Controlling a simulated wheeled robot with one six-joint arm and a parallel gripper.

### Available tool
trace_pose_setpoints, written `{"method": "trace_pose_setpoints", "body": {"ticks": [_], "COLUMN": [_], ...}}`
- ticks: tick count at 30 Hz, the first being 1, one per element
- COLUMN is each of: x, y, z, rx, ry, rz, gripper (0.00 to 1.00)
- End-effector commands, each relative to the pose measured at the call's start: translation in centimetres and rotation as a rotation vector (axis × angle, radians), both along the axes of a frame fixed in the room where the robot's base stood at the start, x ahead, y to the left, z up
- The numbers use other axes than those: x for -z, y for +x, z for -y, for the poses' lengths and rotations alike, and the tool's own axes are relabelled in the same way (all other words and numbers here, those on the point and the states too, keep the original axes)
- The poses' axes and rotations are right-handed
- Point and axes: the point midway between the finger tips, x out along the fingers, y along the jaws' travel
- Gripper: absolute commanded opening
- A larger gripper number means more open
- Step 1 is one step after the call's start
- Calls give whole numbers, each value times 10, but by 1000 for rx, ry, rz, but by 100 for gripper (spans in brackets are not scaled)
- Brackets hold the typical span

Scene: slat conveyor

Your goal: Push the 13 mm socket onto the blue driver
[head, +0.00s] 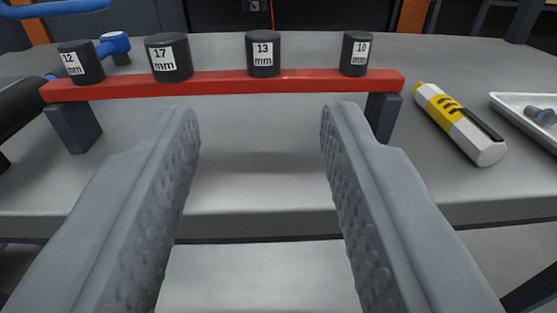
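The 13 mm socket (263,54) is a black cylinder with a white label, upright on a red rail (215,82). Beside it on the rail stand the 12 mm (81,63), 17 mm (169,58) and 10 mm (356,54) sockets. My gripper (262,115) is open and empty, its two grey fingers wide apart in front of the rail, with the 13 mm socket beyond the gap. A blue tool part (115,43) shows behind the rail at the left, perhaps the blue driver; the rest of it is hidden.
The rail stands on dark feet (73,127) on a grey table (245,185). At the right lie a yellow and white bottle-like item (460,125) and a white tray (518,101) with a bolt (540,115). A black object (20,105) and a blue bar (55,8) are at the left.

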Motion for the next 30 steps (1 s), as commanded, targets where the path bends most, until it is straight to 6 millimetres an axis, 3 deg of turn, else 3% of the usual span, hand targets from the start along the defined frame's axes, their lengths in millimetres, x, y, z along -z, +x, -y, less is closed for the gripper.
{"method": "trace_pose_setpoints", "body": {"ticks": [10, 30], "x": [5, 4], "y": [17, 81], "z": [1, 1], "rx": [-2, -2], "ry": [1, 0], "rz": [0, 0], "gripper": [38, 38]}}
